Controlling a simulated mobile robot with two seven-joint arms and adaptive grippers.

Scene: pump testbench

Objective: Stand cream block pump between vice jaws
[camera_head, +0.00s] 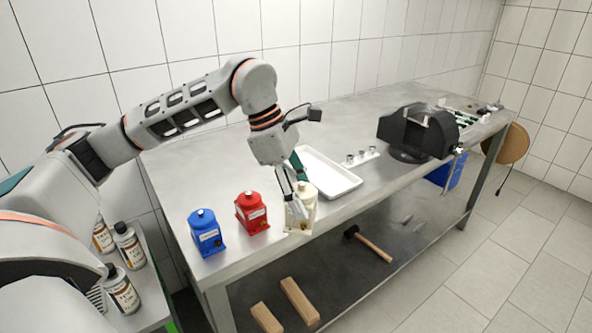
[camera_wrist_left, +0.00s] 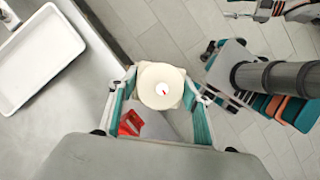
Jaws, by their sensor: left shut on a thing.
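The cream block pump (camera_head: 303,208) is near the front edge of the steel bench, about upright. My left gripper (camera_head: 292,196) comes down on it from above and is shut on it. In the left wrist view the pump's round cream top (camera_wrist_left: 163,87) sits between the two fingers (camera_wrist_left: 160,112). I cannot tell whether its base touches the bench. The black vice (camera_head: 407,137) stands farther right on the bench, with its jaws (camera_head: 428,116) apart and nothing seen between them. Part of my other arm shows at the wrist view's top right; its finger state is unclear.
A blue pump (camera_head: 205,234) and a red pump (camera_head: 251,213) stand left of the cream one. A white tray (camera_head: 336,179) and a strip with small metal parts (camera_head: 363,158) lie towards the vice. A hammer (camera_head: 370,245) and wood blocks (camera_head: 299,302) lie on the lower shelf.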

